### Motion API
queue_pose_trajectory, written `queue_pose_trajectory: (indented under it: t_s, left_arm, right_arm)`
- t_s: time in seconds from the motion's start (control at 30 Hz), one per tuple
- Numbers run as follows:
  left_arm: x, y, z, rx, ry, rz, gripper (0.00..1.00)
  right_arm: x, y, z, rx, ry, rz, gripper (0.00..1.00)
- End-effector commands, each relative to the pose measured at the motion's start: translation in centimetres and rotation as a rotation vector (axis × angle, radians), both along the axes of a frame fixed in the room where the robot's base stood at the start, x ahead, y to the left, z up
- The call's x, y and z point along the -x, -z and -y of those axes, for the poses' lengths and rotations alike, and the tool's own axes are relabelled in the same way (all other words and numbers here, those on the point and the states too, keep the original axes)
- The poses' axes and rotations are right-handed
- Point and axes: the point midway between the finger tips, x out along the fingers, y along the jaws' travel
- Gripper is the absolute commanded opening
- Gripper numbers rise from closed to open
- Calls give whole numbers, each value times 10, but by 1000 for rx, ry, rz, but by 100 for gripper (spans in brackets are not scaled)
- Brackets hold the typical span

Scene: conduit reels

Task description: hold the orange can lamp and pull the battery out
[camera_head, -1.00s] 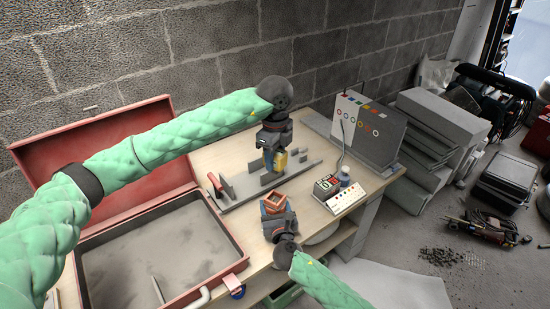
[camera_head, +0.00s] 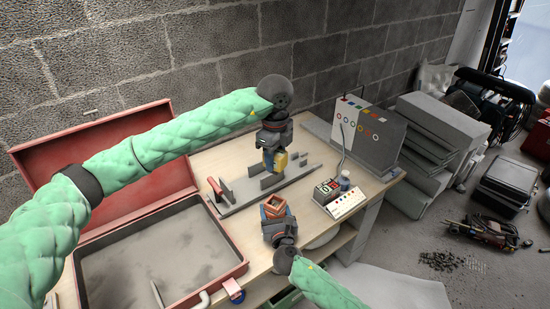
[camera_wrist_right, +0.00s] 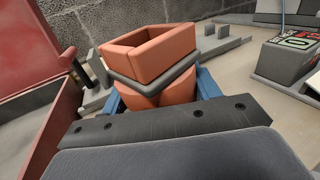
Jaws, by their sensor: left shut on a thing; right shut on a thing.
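The orange can lamp (camera_head: 274,207) is upright in my right gripper (camera_head: 273,214), which is shut on it. In the right wrist view, the lamp (camera_wrist_right: 152,57) shows a squarish open top, an empty-looking hollow and a dark band around it, with blue fingers on both sides. My left gripper (camera_head: 273,157) is shut on a yellow block (camera_head: 281,160), which looks like the battery. It is above and behind the lamp in the head view, clear of it. The yellow block's upper part is hidden by the gripper.
A grey rack (camera_head: 241,187) with upright plates lies on the wooden bench (camera_head: 309,230) behind the lamp. An open red case (camera_head: 235,262) stands at left. A meter box (camera_head: 348,203) and a grey panel (camera_head: 372,130) stand at right. The bench between is clear.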

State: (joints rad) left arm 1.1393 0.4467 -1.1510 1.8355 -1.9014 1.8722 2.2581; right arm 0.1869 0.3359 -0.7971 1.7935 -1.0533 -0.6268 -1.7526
Motion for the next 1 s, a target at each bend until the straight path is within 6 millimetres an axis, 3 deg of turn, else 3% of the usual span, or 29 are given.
queue_pose_trajectory:
  t_s: [1.0]
  left_arm:
    - [0, -46, 0, 1, 0, 1, 19]
  right_arm:
    - [0, 1, 0, 0, 0, -1, 29]
